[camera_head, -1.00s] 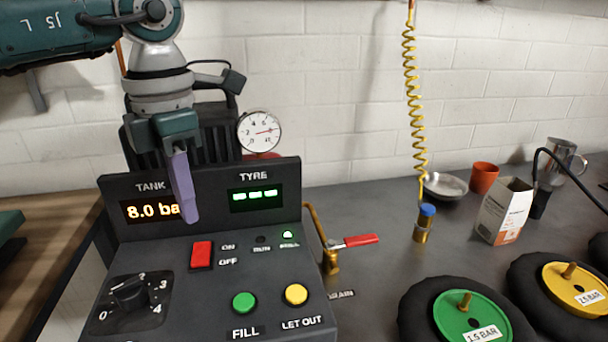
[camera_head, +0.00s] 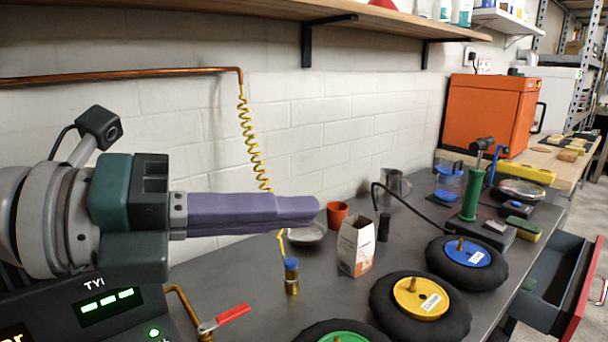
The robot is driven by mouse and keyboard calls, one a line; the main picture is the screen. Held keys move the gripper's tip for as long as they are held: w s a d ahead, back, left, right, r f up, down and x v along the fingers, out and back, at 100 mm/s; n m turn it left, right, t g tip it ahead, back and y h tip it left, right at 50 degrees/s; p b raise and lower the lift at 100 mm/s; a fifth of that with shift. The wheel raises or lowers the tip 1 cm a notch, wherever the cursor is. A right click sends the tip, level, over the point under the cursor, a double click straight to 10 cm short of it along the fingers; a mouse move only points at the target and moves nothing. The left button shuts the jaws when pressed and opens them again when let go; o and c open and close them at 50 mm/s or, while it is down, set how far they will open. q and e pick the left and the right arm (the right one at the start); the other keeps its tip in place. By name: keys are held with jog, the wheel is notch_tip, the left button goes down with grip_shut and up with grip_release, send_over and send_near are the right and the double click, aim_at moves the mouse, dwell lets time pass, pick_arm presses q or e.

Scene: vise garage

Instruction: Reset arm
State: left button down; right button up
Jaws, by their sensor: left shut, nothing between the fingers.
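My left gripper (camera_head: 312,210) comes in from the left, with its purple fingers pointing right. The fingers are shut and hold nothing. It hangs in the air above the bench, in front of the white block wall, and hides part of the yellow coiled hose. The control panel (camera_head: 110,303) with its green lit TYRE display is below it at the lower left, partly cut off. My right gripper is not in view.
The grey bench (camera_head: 240,290) carries a brass fitting with blue cap (camera_head: 291,277), a red-handled valve (camera_head: 226,318), a carton (camera_head: 356,246), a red cup (camera_head: 337,213), a yellow-hubbed wheel (camera_head: 420,297), a blue-hubbed wheel (camera_head: 467,254) and a green pump (camera_head: 472,196). An open drawer (camera_head: 560,290) juts out at right.

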pick_arm(q)
jog(key=w+a+r+n+t+y+p, duration=0.1)
jog(key=w+a+r+n+t+p, duration=0.15)
jog(key=r+n+t, duration=0.75)
jog(key=s+a+f+n+y+p, duration=0.1)
jog(key=a+f+n+y, duration=0.2)
jog(key=a+n+y, duration=0.5)
jog(key=a+f+n+y+p, duration=0.1)
jog(key=a+f+n+y, duration=0.2)
jog(key=a+n+y, duration=0.5)
jog(key=s+d+f+n+g+h+p, duration=0.15)
jog(key=s+f+n+g, duration=0.35)
jog(key=s, duration=0.5)
jog(key=s+d+f+n+g+h+p, duration=0.15)
jog(key=s+f+n+g, duration=0.25)
jog(key=s+f+g, duration=0.45)
jog(key=w+p+v, duration=0.2)
jog(key=p+v, duration=1)
jog(key=w+d+r+p+v, duration=0.1)
jog(key=w+p+v, duration=0.2)
jog(key=p+v, duration=1)
jog(key=w+d+r+p+v, duration=0.1)
jog(key=w+p+v, duration=0.1)
jog(key=p+v, duration=1.1)
jog(key=shift+w+r, duration=0.3)
jog(key=shift+w, duration=0.1)
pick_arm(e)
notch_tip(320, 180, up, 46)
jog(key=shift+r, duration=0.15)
